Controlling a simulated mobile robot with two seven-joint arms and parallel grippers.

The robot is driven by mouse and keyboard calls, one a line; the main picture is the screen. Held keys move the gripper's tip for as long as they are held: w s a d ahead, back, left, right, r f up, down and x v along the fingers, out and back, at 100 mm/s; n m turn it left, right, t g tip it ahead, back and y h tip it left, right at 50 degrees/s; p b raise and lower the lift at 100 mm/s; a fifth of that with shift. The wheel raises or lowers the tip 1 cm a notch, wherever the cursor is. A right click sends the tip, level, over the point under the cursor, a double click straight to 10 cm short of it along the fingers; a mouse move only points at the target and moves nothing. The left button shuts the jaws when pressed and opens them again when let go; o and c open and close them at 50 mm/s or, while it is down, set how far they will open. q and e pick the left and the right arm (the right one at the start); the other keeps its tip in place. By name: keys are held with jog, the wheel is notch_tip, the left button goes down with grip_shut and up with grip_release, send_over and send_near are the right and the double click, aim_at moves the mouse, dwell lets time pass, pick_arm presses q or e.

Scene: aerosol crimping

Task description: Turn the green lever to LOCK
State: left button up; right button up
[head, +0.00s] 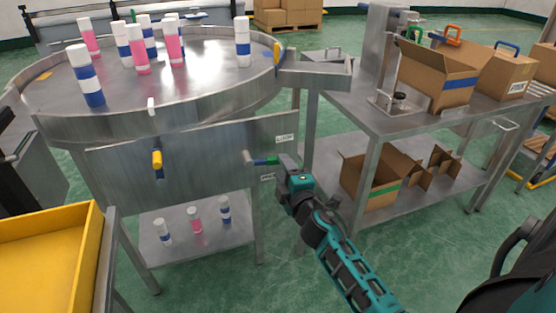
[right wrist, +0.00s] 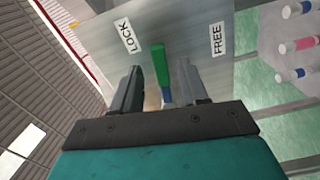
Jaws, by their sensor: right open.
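The green lever (head: 262,160) is mounted on the steel panel (head: 215,150) under the round table. In the head view it points right, between the LOCK label (head: 284,138) above and the FREE label (head: 268,177) below. My right gripper (head: 281,162) is at the lever's handle end. In the right wrist view, my right gripper (right wrist: 163,76) is open, its fingers on either side of the lever (right wrist: 159,66) with gaps showing. There the LOCK label (right wrist: 125,37) is left of the lever and the FREE label (right wrist: 217,38) right. My left gripper is out of view.
The round table (head: 200,75) carries several pink and blue-banded cans. A yellow knob (head: 157,159) sits on the panel, left of the lever. More cans stand on the lower shelf (head: 180,247). A steel bench (head: 400,122) with cardboard boxes stands right.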

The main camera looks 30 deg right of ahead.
jog(key=shift+x, duration=2.25)
grip_shut()
